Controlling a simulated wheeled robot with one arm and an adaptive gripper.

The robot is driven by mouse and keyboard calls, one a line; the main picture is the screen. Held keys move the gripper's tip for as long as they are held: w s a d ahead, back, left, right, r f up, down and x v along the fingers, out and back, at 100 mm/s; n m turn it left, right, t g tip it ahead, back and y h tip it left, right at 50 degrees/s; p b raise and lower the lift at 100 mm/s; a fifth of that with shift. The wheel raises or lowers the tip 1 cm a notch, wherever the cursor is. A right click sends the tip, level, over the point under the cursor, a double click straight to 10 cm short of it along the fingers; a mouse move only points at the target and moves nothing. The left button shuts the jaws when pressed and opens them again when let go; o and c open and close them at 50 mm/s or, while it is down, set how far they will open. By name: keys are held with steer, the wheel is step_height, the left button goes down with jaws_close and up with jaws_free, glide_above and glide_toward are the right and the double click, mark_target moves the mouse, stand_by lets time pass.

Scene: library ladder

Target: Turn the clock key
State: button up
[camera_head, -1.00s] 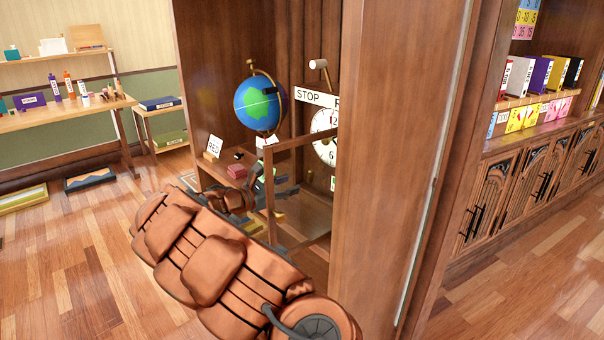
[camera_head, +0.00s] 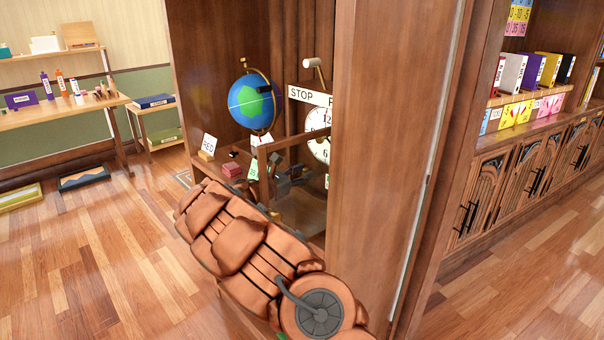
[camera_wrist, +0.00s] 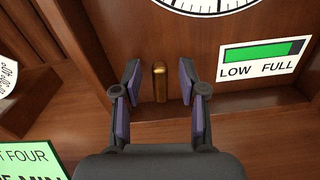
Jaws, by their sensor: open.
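The clock key is a small upright brass piece (camera_wrist: 160,82) in the wrist view, below the clock's white dial (camera_wrist: 210,4). My gripper (camera_wrist: 160,88) is open, with one finger on each side of the brass key; I cannot tell whether either finger touches it. In the head view my gripper (camera_head: 285,178) is a small dark shape in the cabinet, and the clock dial (camera_head: 319,135) is partly hidden by a cabinet panel. The key cannot be made out there. A gauge card (camera_wrist: 260,58) reads LOW and FULL, with its green bar mostly filled.
A STOP sign (camera_head: 302,94) is above the dial. A wooden rail (camera_head: 290,143) and a wide cabinet panel (camera_head: 375,150) stand close to my arm. A green card (camera_wrist: 32,150) is at lower left in the wrist view.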

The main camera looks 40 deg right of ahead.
jaws_close()
stand_by(0.4)
steer(key=shift+f+m+b, duration=0.15)
steer(key=shift+m+b, duration=0.15)
steer(key=shift+b, duration=0.25)
steer(key=m+b, duration=0.1)
steer(key=b, duration=0.1)
steer(key=m+b, duration=0.3)
steer(key=b, duration=0.1)
steer(key=shift+s+f+m, duration=0.25)
steer(key=shift+f+m, duration=0.05)
steer(key=m+b, duration=0.4)
steer(key=b, duration=0.1)
steer(key=shift+s+f+b, duration=0.15)
steer(key=shift+b, duration=0.25)
steer(key=shift+s+m+b, duration=0.1)
steer(key=shift+m+b, duration=1.5)
steer(key=shift+b, duration=0.05)
